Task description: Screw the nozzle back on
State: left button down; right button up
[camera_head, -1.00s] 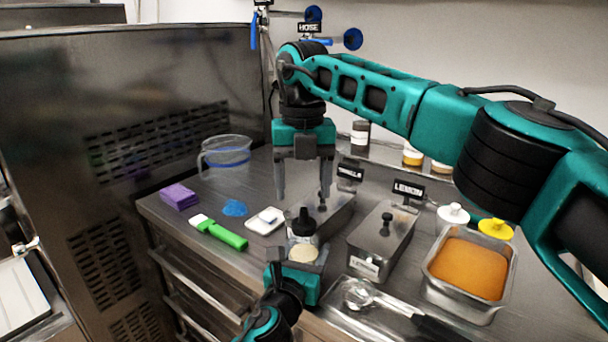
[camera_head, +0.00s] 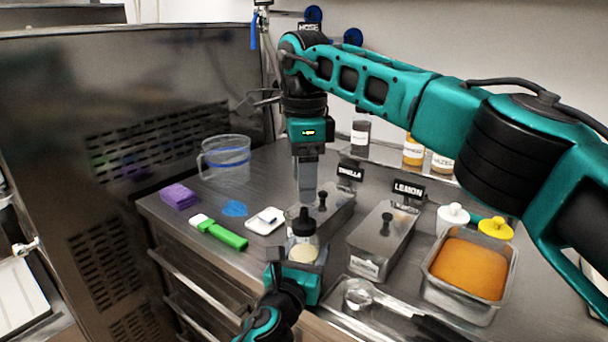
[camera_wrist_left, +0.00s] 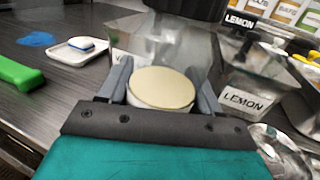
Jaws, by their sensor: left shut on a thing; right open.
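The black part (camera_wrist_left: 188,8) shows at the top edge there. My right gripper (camera_head: 306,196) points straight down just above the nozzle, seen edge-on, so one finger hides the other. I cannot tell whether its tips touch the nozzle.
Lidded steel containers labelled vanilla and lemon (camera_head: 380,242) stand to the right, with a pan of orange mix (camera_head: 468,268) beyond. A scoop (camera_head: 360,293) lies in front. A green-handled brush (camera_head: 222,234), white dish (camera_head: 265,220) and clear jug (camera_head: 226,160) are left.

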aim_at(304, 209)
dwell(0.4)
jog(key=shift+f, duration=4)
jog(key=c, duration=1.1)
jog(key=m, duration=0.6)
jog(key=shift+m, duration=0.3)
jog(key=shift+c, duration=0.2)
jog(key=m, duration=0.8)
jog(key=o, duration=1.2)
